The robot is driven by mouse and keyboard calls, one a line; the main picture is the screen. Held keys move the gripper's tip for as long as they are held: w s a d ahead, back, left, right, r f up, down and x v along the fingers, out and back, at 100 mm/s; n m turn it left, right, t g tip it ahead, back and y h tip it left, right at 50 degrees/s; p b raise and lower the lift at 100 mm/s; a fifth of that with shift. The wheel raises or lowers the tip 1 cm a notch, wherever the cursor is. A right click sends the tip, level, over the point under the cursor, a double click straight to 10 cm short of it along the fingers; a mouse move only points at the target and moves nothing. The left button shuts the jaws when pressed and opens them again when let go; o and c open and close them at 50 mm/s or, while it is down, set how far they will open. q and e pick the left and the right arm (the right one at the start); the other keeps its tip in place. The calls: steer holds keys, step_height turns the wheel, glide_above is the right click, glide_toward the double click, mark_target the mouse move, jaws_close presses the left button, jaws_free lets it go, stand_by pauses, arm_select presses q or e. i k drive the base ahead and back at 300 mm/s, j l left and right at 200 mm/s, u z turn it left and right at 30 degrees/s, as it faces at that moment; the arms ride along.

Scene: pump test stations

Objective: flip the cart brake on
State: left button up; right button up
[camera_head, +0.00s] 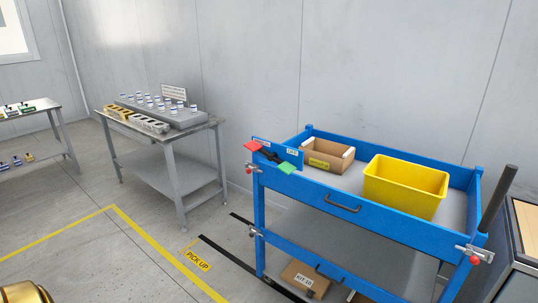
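The blue cart (345,210) stands at the right of the head view. At its near left corner is a small brake unit with a red plate (252,146), a green plate (287,168) and a black lever (268,155) between them. A small blue-edged label (291,153) stands just behind; its text is too small to read surely. I cannot tell which way the lever is set. Neither of my grippers shows in this view, and nothing touches the lever.
The cart carries a brown carton (328,155) and a yellow bin (405,188). Red-knobbed clamps (474,255) stick out at its corners. A dark upright bar (498,199) rises at its right. A grey table (165,168) stands left. Floor with yellow lines (160,245) is open in front.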

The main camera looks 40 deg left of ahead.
mark_target(286, 167)
steer(key=i+j+u, duration=0.2)
steer(key=i+j, duration=0.25)
steer(key=i+j+u, duration=0.25)
steer(key=i+j, duration=0.25)
steer(key=i+j+u, duration=0.2)
steer(key=i+j, duration=0.15)
steer(key=i, duration=0.2)
